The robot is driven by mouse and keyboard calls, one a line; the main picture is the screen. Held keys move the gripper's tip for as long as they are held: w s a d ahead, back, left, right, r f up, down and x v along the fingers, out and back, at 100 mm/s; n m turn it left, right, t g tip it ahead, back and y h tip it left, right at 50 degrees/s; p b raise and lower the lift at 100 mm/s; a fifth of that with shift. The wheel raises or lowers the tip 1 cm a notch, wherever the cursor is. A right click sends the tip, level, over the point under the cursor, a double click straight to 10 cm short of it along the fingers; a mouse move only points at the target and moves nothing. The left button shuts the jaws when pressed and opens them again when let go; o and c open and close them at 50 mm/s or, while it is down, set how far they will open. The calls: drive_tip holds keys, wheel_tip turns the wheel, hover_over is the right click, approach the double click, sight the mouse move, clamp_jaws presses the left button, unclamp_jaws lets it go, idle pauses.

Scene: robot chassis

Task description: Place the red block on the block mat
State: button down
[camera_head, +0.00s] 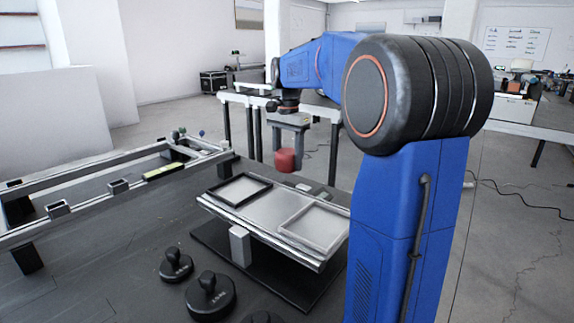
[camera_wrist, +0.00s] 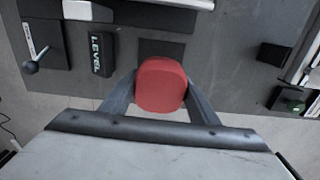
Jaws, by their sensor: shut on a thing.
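The red block (camera_head: 286,161) hangs in my gripper (camera_head: 287,152), in the air beyond the tray platform in the head view. In the wrist view the red block (camera_wrist: 160,85) sits between both fingers of my gripper (camera_wrist: 160,92), which is shut on it. A dark square patch (camera_wrist: 160,47) shows just past the block on the grey surface below, partly hidden by the block. It may be the block mat, but I cannot tell for sure. In the head view I cannot make out the mat.
A raised platform (camera_head: 262,210) carries a black-framed tray (camera_head: 222,183) and a white-framed tray (camera_head: 296,212). Black knobbed weights (camera_head: 210,297) stand at the front. In the wrist view, a black LEVEL box (camera_wrist: 101,54) and a ball-ended lever (camera_wrist: 32,66) are left of the patch.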

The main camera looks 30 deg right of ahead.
sight(288, 151)
drive_tip(key=shift+f, duration=3.75)
drive_tip(key=c, duration=0.7)
unclamp_jaws()
drive_tip(key=shift+f, duration=0.15)
wheel_tip(288, 151, up, 12)
drive_tip(key=shift+f, duration=0.2)
drive_tip(key=shift+r, duration=0.35)
drive_tip(key=shift+s, duration=0.1)
